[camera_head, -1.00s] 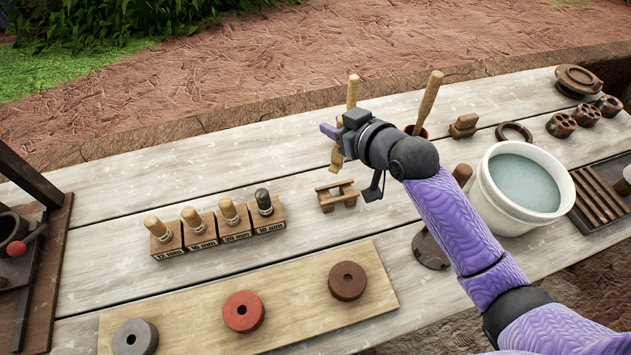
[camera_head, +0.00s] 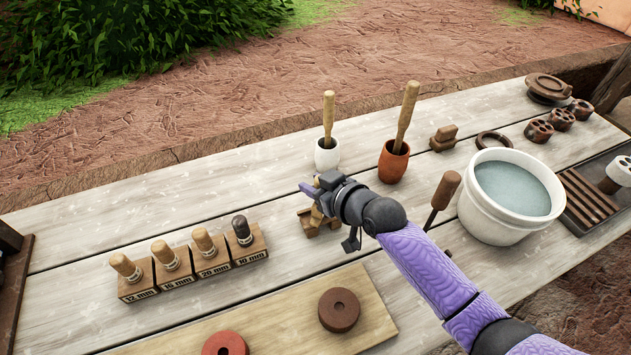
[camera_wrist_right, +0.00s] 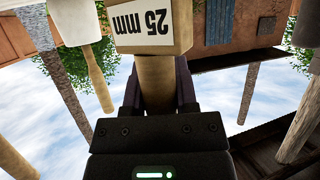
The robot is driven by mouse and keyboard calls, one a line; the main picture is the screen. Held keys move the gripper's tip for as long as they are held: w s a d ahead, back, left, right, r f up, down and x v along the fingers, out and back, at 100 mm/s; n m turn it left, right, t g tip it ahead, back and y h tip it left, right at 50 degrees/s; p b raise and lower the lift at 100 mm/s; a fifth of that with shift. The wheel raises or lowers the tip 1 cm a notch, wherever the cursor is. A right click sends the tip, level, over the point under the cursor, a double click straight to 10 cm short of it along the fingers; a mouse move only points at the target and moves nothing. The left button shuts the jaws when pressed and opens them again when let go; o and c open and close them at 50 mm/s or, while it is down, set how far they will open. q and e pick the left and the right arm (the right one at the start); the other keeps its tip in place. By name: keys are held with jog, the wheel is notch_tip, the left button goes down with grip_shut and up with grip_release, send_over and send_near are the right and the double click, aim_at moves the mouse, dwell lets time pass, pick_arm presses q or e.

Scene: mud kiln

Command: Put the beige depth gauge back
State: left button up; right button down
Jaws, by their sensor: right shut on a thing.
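In the right wrist view the fingers (camera_wrist_right: 160,92) hold the gauge's round tan handle (camera_wrist_right: 158,78). A block marked "25 mm" (camera_wrist_right: 150,28) sits beyond the handle. My left gripper is not in view.
Wooden blocks with pegs, marked 12 to 10 mm (camera_head: 196,264), stand to the left. A white mortar (camera_head: 327,156) and an orange mortar (camera_head: 393,163) stand behind the gripper. A water bucket (camera_head: 510,200) and an upright brown-handled tool (camera_head: 445,190) are right. A board with rings (camera_head: 275,318) lies in front.

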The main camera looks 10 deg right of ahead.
jog(key=shift+c, duration=1.9)
grip_release()
jog(key=shift+r, duration=0.15)
jog(key=shift+r+p, duration=0.55)
jog(key=p+v, duration=0.3)
jog(key=v, duration=0.8)
jog(key=shift+s+d+p, duration=0.3)
jog(key=shift+s+p, duration=0.1)
jog(key=shift+f, duration=0.1)
